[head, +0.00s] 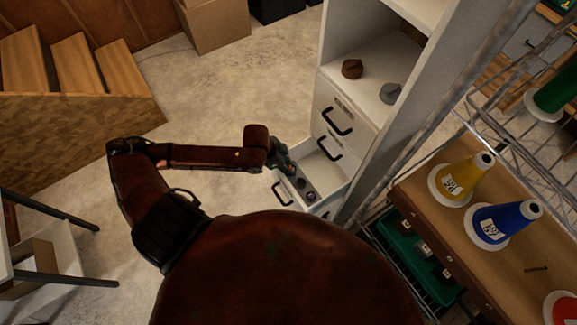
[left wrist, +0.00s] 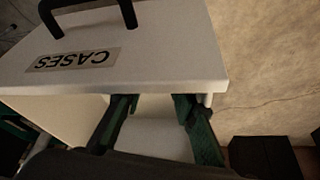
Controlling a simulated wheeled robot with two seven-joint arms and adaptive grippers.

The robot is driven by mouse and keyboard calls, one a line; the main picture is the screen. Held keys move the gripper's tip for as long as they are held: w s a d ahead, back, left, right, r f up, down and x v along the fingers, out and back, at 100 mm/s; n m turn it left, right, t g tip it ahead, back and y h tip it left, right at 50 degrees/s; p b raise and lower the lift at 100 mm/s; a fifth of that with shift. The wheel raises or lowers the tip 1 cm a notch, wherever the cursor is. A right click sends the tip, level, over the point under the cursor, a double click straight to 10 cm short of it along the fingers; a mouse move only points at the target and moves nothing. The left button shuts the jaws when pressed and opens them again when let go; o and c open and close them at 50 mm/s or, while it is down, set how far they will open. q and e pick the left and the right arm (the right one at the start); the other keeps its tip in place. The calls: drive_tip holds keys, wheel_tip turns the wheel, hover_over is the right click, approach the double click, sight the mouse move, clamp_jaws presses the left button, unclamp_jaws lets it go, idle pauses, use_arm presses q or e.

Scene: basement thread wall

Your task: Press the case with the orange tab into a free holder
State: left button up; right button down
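A white drawer (head: 325,176) stands pulled out of the tall white cabinet, with several small dark objects (head: 301,183) inside. I cannot tell whether any is the case; no orange tab can be made out. My left gripper (head: 284,163) is at the drawer's far left corner. In the left wrist view, the gripper (left wrist: 154,103) has its two dark green fingers spread apart, with nothing seen between them but pale drawer surface. The drawer front (left wrist: 165,50) carries an upside-down "CASES" label (left wrist: 78,59) and a black handle. No holder can be identified for certain. My right gripper is not in view.
A brown shelf (head: 530,255) on the right holds a yellow cone (head: 463,176) and a blue cone (head: 507,221). A green tray (head: 408,249) with small dark items lies below. Two lumps (head: 352,68) sit on the cabinet shelf. Concrete floor (head: 215,90) is clear beyond my left arm.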

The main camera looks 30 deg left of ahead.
use_arm(q)
drive_tip(key=shift+s+a+r, duration=0.15)
drive_tip(key=shift+a+r, duration=0.15)
drive_tip(key=shift+a, duration=0.1)
drive_tip(key=v, duration=1.1)
drive_tip(key=shift+d+r, duration=0.15)
drive_tip(key=shift+d, duration=0.1)
